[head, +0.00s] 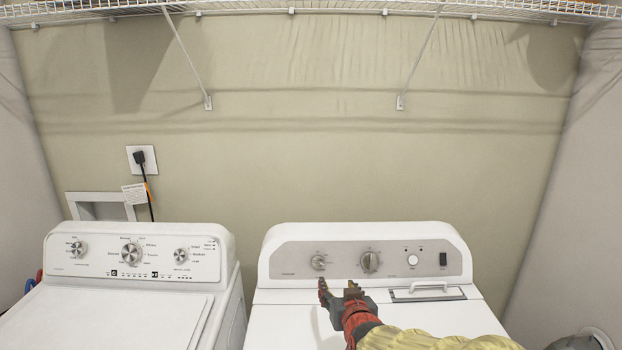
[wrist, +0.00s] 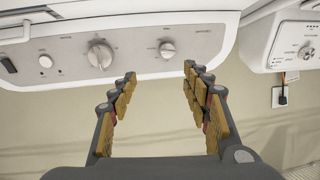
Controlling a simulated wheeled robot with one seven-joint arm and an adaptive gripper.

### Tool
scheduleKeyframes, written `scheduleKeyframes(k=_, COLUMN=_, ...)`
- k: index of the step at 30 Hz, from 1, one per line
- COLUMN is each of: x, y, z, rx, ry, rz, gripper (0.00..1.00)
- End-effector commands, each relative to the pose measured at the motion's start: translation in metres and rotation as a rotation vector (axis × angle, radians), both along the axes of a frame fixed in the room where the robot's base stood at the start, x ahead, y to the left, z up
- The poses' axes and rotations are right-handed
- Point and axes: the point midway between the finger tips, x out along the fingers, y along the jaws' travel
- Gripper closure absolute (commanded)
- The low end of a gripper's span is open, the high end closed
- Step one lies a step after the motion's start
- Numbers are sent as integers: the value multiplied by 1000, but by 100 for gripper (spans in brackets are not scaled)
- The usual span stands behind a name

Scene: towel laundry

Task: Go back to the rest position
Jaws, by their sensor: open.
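My gripper (head: 338,287) is in front of the control panel of the right white machine (head: 283,322) in the head view, just below its two knobs. In the wrist view my gripper (wrist: 160,76) is open, its two yellow-padded fingers apart with nothing between them. The left knob (head: 319,262) and the larger knob (head: 370,262) sit on the grey panel. In the wrist view, which is turned over, the knobs are the larger knob (wrist: 100,55) and the small knob (wrist: 167,49), beyond the fingertips. I cannot tell whether a finger touches the panel.
A white washer (head: 105,318) stands to the left, with a narrow gap between the machines. A lint-screen handle (head: 428,288) is on the right machine's top. A wire shelf (head: 300,8) runs along the beige wall (head: 300,160) above. A plugged outlet (head: 142,159) is at left.

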Motion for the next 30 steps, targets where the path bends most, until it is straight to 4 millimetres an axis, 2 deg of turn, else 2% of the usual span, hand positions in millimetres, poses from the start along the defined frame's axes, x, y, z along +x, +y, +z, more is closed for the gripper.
scheduleKeyframes(k=1, x=-15, y=-9, z=13, rx=0, ry=33, rz=0, gripper=52)
scheduleKeyframes(k=3, x=-38, y=-19, z=21, rx=-4, ry=96, rz=4, gripper=52)
scheduleKeyframes(k=5, x=-60, y=-28, z=27, rx=-10, ry=150, rz=7, gripper=52)
scheduleKeyframes(k=9, x=-118, y=-50, z=37, rx=-26, ry=276, rz=3, gripper=52)
scheduleKeyframes(k=11, x=-146, y=-60, z=40, rx=-33, ry=330, rz=-4, gripper=52)
scheduleKeyframes(k=18, x=-263, y=-96, z=38, rx=-68, ry=545, rz=-46, gripper=52)
scheduleKeyframes(k=21, x=-304, y=-107, z=34, rx=-79, ry=618, rz=-67, gripper=52)
scheduleKeyframes(k=25, x=-340, y=-116, z=29, rx=-87, ry=682, rz=-87, gripper=52)
scheduleKeyframes(k=30, x=-356, y=-120, z=26, rx=-91, ry=713, rz=-97, gripper=52)
